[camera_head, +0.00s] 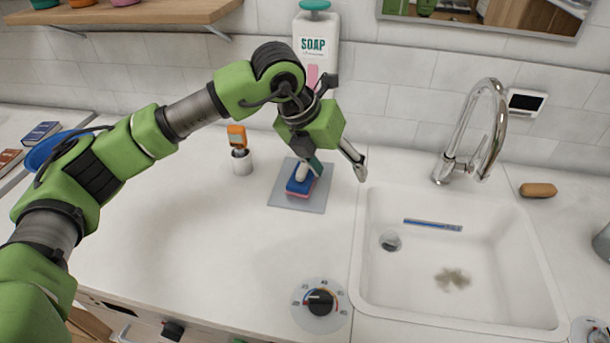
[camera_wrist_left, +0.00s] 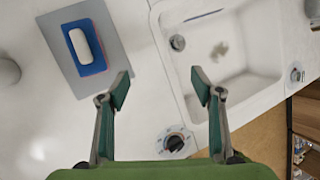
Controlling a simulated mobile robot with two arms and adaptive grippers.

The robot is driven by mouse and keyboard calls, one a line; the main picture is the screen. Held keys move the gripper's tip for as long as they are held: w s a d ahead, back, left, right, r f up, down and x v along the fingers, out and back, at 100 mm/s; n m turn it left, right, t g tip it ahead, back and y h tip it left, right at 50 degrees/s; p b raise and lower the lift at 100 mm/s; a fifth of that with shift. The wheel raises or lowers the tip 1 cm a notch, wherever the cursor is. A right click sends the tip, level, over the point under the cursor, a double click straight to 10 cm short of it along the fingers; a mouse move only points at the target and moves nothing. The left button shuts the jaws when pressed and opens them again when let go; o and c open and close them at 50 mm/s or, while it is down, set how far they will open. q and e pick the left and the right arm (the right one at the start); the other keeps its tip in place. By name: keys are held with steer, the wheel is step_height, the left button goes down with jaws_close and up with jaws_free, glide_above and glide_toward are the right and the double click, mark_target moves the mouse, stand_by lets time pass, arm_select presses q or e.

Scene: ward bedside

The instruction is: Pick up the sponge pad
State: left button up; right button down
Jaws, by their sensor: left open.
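The sponge pad (camera_head: 299,187) is a small block with blue and reddish layers and a white grip on top. It lies on a grey mat (camera_head: 283,203) left of the sink. My left gripper (camera_head: 338,168) is open and empty, above the counter near the mat's right side. In the head view one finger partly covers the white grip. In the left wrist view the sponge pad (camera_wrist_left: 94,66) lies up and left of the open jaws (camera_wrist_left: 161,88), not between them. My right gripper is in neither view.
The sink (camera_head: 400,285) is right of the mat, with a chrome faucet (camera_head: 490,115) behind it. A soap bottle (camera_head: 313,45) stands at the wall behind my gripper. Counter in front is clear up to a dial (camera_head: 320,303).

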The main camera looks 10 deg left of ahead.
mark_target(302, 168)
arm_select(q)
steer(key=w+a+r+n+t+y, duration=0.15)
steer(key=w+a+y, duration=0.25)
steer(key=a, duration=0.5)
steer(key=shift+g, duration=0.25)
steer(key=p+x, duration=0.1)
steer(key=x, duration=0.7)
steer(key=shift+w+p, duration=0.25)
steer(key=shift+p, duration=0.15)
steer(key=p+x, duration=0.2)
steer(key=x, duration=0.2)
steer(key=shift+w+a+f, duration=0.15)
steer(key=shift+w+f, duration=0.25)
steer(key=shift+f, duration=0.15)
steer(key=c, duration=1.2)
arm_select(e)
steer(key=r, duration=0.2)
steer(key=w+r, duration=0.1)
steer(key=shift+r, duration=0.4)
